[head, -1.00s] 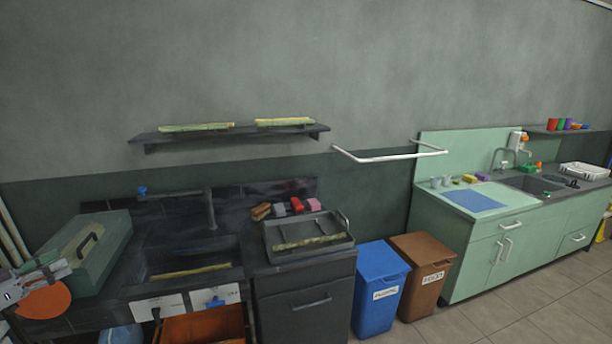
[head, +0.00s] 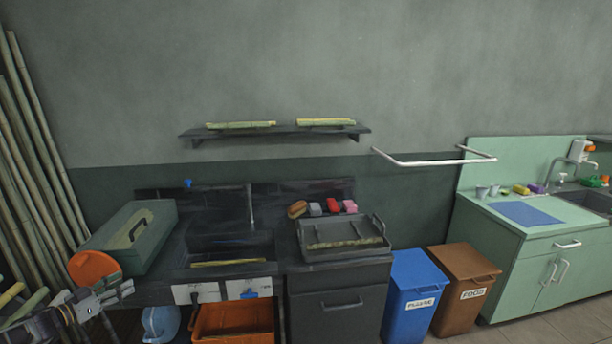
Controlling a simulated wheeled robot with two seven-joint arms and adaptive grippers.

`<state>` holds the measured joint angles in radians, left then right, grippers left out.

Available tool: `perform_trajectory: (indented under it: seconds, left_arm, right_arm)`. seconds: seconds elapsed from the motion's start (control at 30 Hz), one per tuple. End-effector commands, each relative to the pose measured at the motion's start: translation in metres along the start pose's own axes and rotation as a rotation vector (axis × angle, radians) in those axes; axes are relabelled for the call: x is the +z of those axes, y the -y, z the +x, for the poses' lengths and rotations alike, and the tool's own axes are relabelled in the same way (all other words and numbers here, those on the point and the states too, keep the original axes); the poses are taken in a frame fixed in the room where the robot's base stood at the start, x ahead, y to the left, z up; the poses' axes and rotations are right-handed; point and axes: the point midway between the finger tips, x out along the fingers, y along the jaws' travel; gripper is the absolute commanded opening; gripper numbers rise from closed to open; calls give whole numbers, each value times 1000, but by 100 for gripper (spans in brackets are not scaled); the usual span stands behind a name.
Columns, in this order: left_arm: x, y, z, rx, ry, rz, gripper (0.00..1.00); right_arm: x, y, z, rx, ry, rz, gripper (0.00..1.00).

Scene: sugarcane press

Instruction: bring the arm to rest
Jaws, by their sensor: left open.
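My left gripper (head: 122,289) is at the lower left of the head view, low beside the left end of the dark counter. It is open, and I see nothing between its fingers. An orange rounded thing (head: 94,267) shows just above it, in front of the green box (head: 150,250) with a dark handle. My right gripper is not in view.
Tall cane stalks (head: 35,150) lean on the wall at the left. The dark sink (head: 230,245) holds a piece of cane. A tray (head: 345,240) with cane sits on the counter. Blue (head: 410,295) and brown (head: 465,285) bins stand right. The wall above the shelf (head: 280,133) is bare.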

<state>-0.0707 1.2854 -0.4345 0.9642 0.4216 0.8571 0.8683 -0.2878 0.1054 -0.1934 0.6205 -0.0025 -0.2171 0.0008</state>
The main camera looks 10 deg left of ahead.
Motion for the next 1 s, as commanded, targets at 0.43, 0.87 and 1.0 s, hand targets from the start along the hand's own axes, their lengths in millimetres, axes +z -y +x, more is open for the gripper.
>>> perform_trajectory:
  seconds: [0.43,0.87,1.0]
  left_arm:
    - [164,-35,-16,-163,195,11,52]
    - [316,-106,-53,-259,438,21,52]
    - [362,-138,-69,-275,526,22,52]
  right_arm:
    - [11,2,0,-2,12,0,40]
    - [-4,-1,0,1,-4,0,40]
    - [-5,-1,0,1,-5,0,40]
